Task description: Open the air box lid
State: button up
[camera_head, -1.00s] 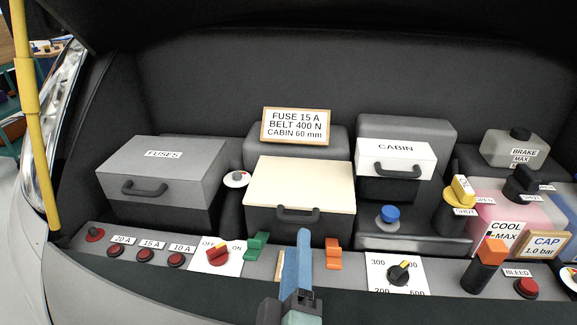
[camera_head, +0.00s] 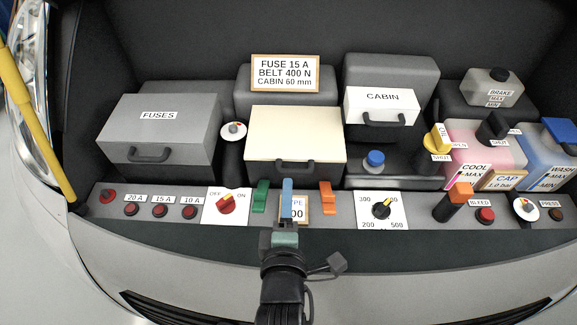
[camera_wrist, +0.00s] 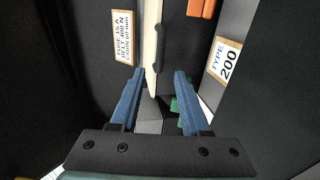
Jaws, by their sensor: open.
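The box with a cream lid (camera_head: 296,128) and dark body stands in the middle of the bay; no name shows on it. Its lid lies flat and closed. A dark handle (camera_head: 296,164) is on its front edge. In the wrist view, the lid's edge (camera_wrist: 152,45) and the handle (camera_wrist: 160,50) show just beyond my fingertips. My gripper (camera_head: 287,183) has blue fingers and is in front of the box, just below the handle in the picture. In the wrist view my gripper (camera_wrist: 160,74) is open with nothing between its fingers.
A green clip (camera_head: 260,196) and an orange clip (camera_head: 326,196) stand on either side of my gripper. A grey FUSES box (camera_head: 160,125) is at left. A white-lidded CABIN box (camera_head: 382,105) is at right. A sign (camera_head: 285,73) stands behind. A switch panel runs along the front.

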aim_at(288, 169)
jog(key=x, duration=0.8)
jog(key=shift+w, duration=0.1)
jog(key=shift+c, duration=0.2)
grip_shut()
